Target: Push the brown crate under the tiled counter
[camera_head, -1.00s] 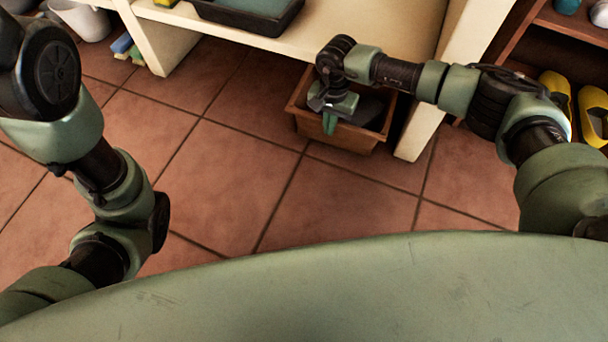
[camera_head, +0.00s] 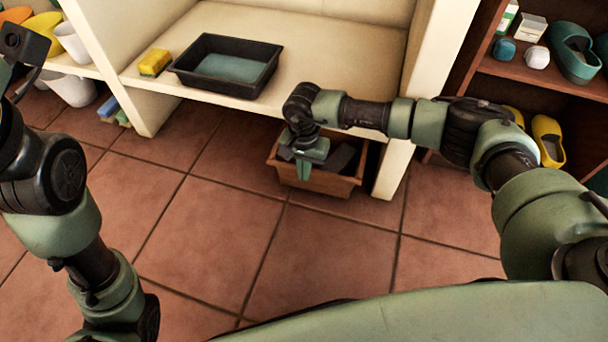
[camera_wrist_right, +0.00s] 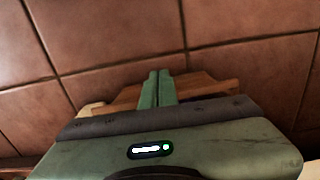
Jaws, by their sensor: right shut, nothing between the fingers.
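The brown crate (camera_head: 330,184) stands on the floor at the counter's right leg. Its back part is beneath the cream counter (camera_head: 320,62) and its front sticks out. Something dark grey (camera_head: 345,158) lies in it. My right gripper (camera_head: 303,172) is shut and empty, fingers pointing down at the crate's front rim, left of its middle. I cannot tell whether they touch it. In the right wrist view the shut fingers (camera_wrist_right: 157,88) overlap the crate's wooden rim (camera_wrist_right: 205,86). My left arm shows at the left, but its gripper's fingers do not.
A black tray (camera_head: 228,68) and a yellow sponge (camera_head: 154,63) sit on the counter's surface. The counter's right leg (camera_head: 392,168) stands close beside the crate. A brown shelf (camera_head: 540,75) with shoes is at right. The tiled floor (camera_head: 225,215) before the crate is clear.

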